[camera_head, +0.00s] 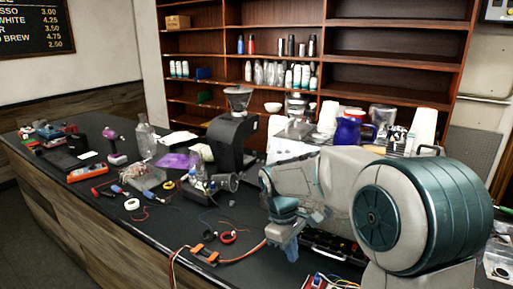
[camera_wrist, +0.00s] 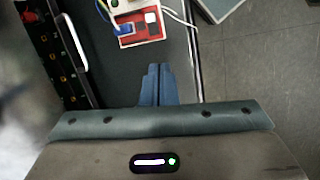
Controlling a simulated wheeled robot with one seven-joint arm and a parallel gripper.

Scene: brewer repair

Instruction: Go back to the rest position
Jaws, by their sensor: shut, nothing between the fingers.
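My gripper (camera_wrist: 158,72) shows in the wrist view with its two blue fingers together, shut and empty. It points down past the counter's edge area, below a red and white device in that picture. In the head view my arm reaches over the right part of the dark counter (camera_head: 150,222), and the gripper (camera_head: 291,250) hangs near the counter top, its fingertips hard to make out.
A red and white device (camera_wrist: 139,27) with a blue plug lies near the gripper. A black coffee grinder (camera_head: 232,142), a blue pitcher (camera_head: 348,131) and an orange clamp (camera_head: 204,255) are on the counter. Shelves (camera_head: 265,45) stand behind. Floor (camera_wrist: 262,75) lies beyond the counter edge.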

